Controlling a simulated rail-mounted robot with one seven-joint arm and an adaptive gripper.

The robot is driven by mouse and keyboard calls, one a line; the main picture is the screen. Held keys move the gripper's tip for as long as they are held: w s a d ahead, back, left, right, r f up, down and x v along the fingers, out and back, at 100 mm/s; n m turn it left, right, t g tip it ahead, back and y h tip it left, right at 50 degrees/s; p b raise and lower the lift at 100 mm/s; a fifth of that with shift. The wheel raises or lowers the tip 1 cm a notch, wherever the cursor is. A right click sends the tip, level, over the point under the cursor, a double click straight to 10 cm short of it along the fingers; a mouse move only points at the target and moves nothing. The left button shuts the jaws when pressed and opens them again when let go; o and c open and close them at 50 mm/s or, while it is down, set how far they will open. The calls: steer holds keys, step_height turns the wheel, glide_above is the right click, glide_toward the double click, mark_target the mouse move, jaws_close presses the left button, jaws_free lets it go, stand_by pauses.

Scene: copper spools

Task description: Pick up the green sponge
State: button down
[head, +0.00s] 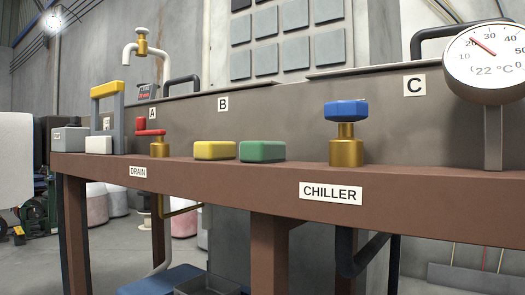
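The green sponge (262,151) is a small rounded block lying flat on the brown ledge (230,178), below and right of the B label. A yellow sponge (215,150) lies just to its left, with a narrow gap or light contact; I cannot tell which. Nothing covers the green sponge. My gripper is not in view.
A blue-handled brass valve (346,130) stands right of the sponges, above the CHILLER label. A red-handled valve (155,140) stands left, by the DRAIN label. A dial thermometer (488,63) rises at far right. The ledge between the green sponge and blue valve is clear.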

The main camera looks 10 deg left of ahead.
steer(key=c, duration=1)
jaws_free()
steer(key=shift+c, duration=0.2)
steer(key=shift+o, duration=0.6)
